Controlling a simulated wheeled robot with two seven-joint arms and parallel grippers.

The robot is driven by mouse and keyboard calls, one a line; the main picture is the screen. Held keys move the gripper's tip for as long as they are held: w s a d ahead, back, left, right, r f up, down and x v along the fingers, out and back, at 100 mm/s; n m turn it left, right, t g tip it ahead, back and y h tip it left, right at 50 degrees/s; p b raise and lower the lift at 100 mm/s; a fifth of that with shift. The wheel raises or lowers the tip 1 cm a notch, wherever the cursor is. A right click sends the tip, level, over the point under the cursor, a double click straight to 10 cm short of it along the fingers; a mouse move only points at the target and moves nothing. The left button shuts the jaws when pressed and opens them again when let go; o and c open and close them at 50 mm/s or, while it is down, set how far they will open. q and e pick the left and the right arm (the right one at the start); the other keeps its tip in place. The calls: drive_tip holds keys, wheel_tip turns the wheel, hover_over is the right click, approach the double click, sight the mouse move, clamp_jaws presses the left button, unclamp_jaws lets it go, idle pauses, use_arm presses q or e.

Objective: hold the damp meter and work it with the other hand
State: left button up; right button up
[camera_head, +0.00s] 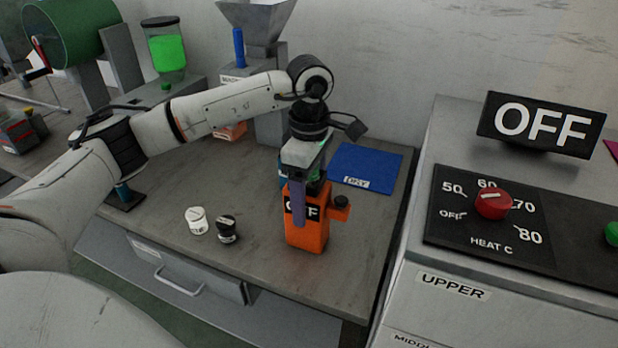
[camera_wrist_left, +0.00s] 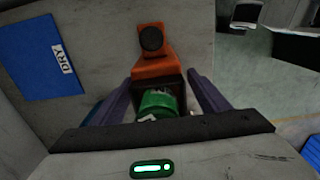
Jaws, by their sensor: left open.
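The orange damp meter (camera_head: 307,228) stands upright on the grey bench, with a dark panel reading OFF, partly covered by a gripper finger, and a side arm ending in a black knob. In the left wrist view the meter (camera_wrist_left: 153,68) shows from above with its black round knob (camera_wrist_left: 151,38) and a green part inside its open top. My left gripper (camera_head: 302,205) is right over the meter, pointing down. Its purple fingers (camera_wrist_left: 168,95) are apart, one on each side of the meter's top. I cannot tell whether they touch it. My right gripper is not in view.
A blue mat labelled DRY (camera_head: 365,168) lies behind the meter. A white jar (camera_head: 196,221) and a black jar (camera_head: 227,229) stand to its left. A heater cabinet with a red dial (camera_head: 493,204) and an OFF sign (camera_head: 541,123) is at right. The bench's front right is clear.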

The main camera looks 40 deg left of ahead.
use_arm(q)
drive_tip(key=shift+f, duration=0.4)
drive_tip(key=c, duration=1.2)
drive_tip(key=o, duration=0.3)
drive_tip(key=shift+c, duration=1.1)
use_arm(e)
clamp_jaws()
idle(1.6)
